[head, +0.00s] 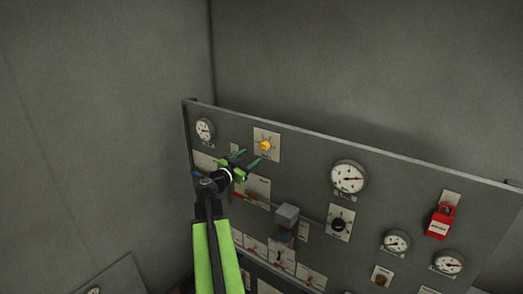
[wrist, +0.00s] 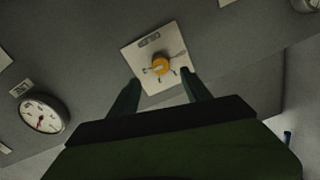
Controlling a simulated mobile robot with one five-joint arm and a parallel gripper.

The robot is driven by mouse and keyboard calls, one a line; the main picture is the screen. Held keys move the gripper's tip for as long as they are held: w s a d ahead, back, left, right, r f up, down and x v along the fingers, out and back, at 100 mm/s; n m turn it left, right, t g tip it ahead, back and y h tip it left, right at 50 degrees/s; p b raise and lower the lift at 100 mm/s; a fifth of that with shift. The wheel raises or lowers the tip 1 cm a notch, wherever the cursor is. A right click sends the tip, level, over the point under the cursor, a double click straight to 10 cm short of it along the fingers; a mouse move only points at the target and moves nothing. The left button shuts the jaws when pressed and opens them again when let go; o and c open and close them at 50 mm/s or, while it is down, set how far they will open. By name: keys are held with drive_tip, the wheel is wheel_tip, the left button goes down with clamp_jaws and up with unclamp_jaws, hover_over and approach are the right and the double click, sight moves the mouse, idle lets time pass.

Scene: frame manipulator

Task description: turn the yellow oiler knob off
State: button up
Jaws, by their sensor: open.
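The yellow oiler knob (head: 265,146) sits on a pale square plate (head: 267,136) near the upper left of the grey panel. In the wrist view the knob (wrist: 161,66) is ahead of my gripper, between the lines of the two fingers and slightly beyond their tips. Marks surround it on the plate; its exact setting is too small to read. My gripper (head: 247,162) is open and empty, just below and left of the knob in the head view. Its dark fingers (wrist: 160,88) show apart in the wrist view, and the knob appears untouched.
A round gauge (head: 204,130) is left of the knob, and it also shows in the wrist view (wrist: 42,115). Another gauge (head: 348,177), a black rotary knob (head: 339,225), a grey lever box (head: 286,216) and a red switch cover (head: 440,220) are further right. Walls stand behind and left.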

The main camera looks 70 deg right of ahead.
sight(263, 148)
drive_tip(key=x, duration=0.8)
drive_tip(key=shift+d, duration=0.25)
clamp_jaws()
